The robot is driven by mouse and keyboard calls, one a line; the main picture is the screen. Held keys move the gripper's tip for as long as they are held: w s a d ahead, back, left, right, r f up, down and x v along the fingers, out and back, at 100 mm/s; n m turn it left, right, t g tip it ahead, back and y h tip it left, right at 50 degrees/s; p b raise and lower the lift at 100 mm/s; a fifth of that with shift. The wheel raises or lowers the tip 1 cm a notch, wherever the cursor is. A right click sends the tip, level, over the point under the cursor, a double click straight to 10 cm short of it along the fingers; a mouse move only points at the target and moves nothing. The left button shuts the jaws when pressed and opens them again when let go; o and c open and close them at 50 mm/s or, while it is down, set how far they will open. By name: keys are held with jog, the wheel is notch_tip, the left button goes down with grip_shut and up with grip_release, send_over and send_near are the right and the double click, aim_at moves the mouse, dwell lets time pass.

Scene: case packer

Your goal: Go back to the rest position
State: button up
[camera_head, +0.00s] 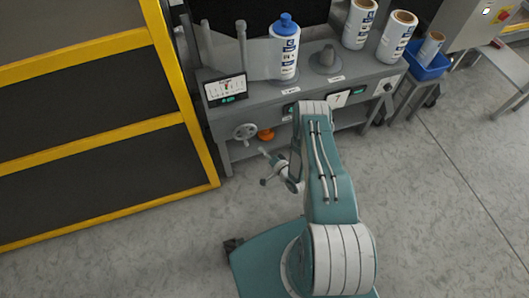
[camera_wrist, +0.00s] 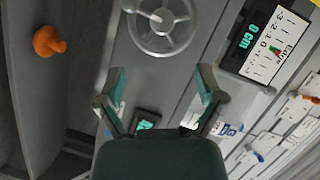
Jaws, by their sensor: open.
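My gripper (camera_wrist: 162,82) is open and empty in the wrist view, its two fingers apart in front of the grey machine. In the head view my gripper (camera_head: 268,166) hangs low in front of the machine bench (camera_head: 300,96), below its front edge and apart from it. My arm partly hides the bench front. A handwheel (camera_head: 245,131) is on the bench front; it also shows in the wrist view (camera_wrist: 160,22), beyond the fingertips. An orange knob (camera_head: 266,134) is beside it in the head view and shows at the left of the wrist view (camera_wrist: 48,41).
A white bottle with a blue cap (camera_head: 285,52) stands on the bench. White rolls (camera_head: 397,38) stand further right. A blue bin (camera_head: 427,62) is on a stand at the right. A yellow-framed barrier (camera_head: 180,95) closes the left side. The floor (camera_head: 450,200) at the right is clear.

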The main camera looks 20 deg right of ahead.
dwell(0.3)
jog(key=w+d+r+n+g+h, duration=0.1)
jog(key=w+d+r+n+h, duration=0.1)
jog(key=w+r, duration=0.7)
notch_tip(320, 180, up, 29)
jog(key=w+d+n+g+h, duration=0.2)
jog(key=n+g+h, duration=0.1)
jog(key=n+h, duration=0.1)
jog(key=s+a+r+n+g+h, duration=0.1)
jog(key=s+a+r+g, duration=0.2)
jog(key=s+r, duration=1.15)
jog(key=s+a+r+n+g, duration=0.1)
jog(key=s+a+r, duration=0.1)
jog(key=s, duration=0.9)
jog(key=s+a+r+n+g+y, duration=0.1)
jog(key=s+a+r, duration=0.2)
jog(key=s, duration=0.8)
jog(key=shift+s+a+n+g, duration=0.25)
jog(key=shift+a+n+g, duration=0.05)
